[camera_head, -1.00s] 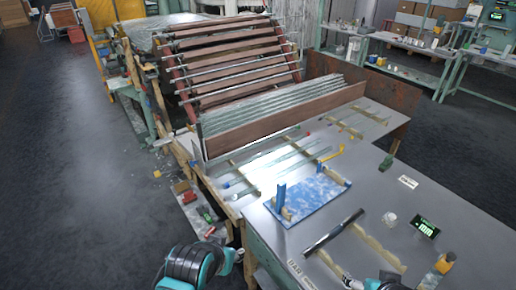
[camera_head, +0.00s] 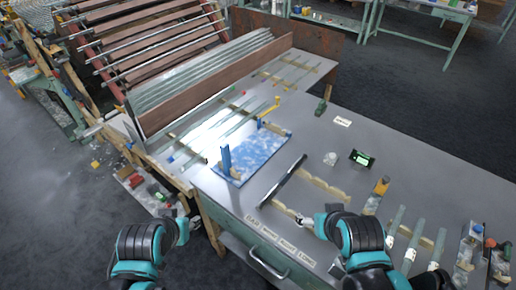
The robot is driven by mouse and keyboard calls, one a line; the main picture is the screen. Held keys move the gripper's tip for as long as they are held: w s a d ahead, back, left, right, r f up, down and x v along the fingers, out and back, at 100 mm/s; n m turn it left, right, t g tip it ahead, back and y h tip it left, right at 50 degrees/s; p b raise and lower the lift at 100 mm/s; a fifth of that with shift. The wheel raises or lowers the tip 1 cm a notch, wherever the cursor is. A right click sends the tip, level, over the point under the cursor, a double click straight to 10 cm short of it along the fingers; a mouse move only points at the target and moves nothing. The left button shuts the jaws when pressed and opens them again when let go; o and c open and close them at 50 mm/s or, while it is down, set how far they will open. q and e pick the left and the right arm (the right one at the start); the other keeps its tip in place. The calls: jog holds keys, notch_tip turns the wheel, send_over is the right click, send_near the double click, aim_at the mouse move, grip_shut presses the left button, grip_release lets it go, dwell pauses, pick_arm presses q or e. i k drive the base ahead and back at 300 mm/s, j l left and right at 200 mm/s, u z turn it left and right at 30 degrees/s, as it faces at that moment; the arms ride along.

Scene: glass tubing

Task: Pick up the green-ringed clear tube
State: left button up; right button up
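Several thin clear tubes (camera_head: 222,126) lie on wooden strips on the left part of the bench. Small blue and red marks show at some tube ends; I cannot make out a green ring on any of them. Several thicker pale grey-green tubes (camera_head: 414,242) with white bands lie at the bench's right front. My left gripper (camera_head: 189,229) is off the bench's left front corner, well away from the tubes. My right gripper (camera_head: 302,222) is over the bench's front edge, near a wooden strip. Both grippers are too small to read as open or shut.
A blue-and-white board (camera_head: 258,155) with a blue upright (camera_head: 226,158) stands mid-bench. A dark rod (camera_head: 283,181) lies to its right. A brown-walled rack (camera_head: 210,92) of long tubes is behind.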

aim_at(157, 137)
jog(key=j+z, duration=0.2)
jog(key=z, duration=0.2)
jog(key=i+j+z, duration=0.1)
jog(key=j+z, duration=0.15)
jog(key=z, duration=0.2)
jog(key=j+z, duration=0.2)
jog(key=z, duration=0.2)
jog(key=j+z, duration=0.1)
jog(key=j, duration=0.4)
jog(key=j+z, duration=0.15)
jog(key=j, duration=0.4)
jog(key=k+j+z, duration=0.1)
jog(key=j, duration=0.4)
jog(key=k+j+z, duration=0.1)
jog(key=j, duration=0.4)
jog(key=k+j+z, duration=0.15)
jog(key=j, duration=0.7)
jog(key=i+j, duration=0.15)
jog(key=j, duration=0.2)
